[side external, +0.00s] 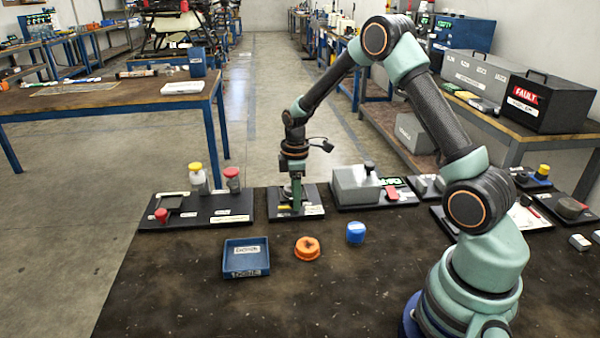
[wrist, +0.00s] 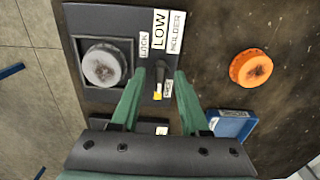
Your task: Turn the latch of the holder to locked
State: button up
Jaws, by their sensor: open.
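The holder (wrist: 100,20) is a dark plate with a round pale grey disc (wrist: 102,65) in a square recess. It also shows in the side view (side external: 313,192). Its labels read LOCK, LOW and HOLDER, with one small label too small to read surely. The latch (wrist: 158,84), a small dark lever with a yellow tip, lies beside the disc, its yellow end away from the LOCK label. My gripper (wrist: 161,77) is open, with one green finger on each side of the latch. Whether a finger touches it I cannot tell. In the side view my gripper (side external: 296,195) is down over the holder and hides much of it.
A plate with yellow- and red-capped jars (side external: 232,178) stands left of the holder. A plate with a grey block (side external: 354,185) stands close on the right. In front are a blue tray (side external: 246,271), an orange cap (side external: 307,248) and a blue cap (side external: 356,233). The front table is mostly bare.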

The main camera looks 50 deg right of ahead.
grip_shut()
jog(key=shift+m, duration=0.3)
jog(key=m, duration=0.3)
jog(key=shift+m, duration=0.3)
jog(key=m, duration=1.3)
jog(key=shift+m, duration=0.3)
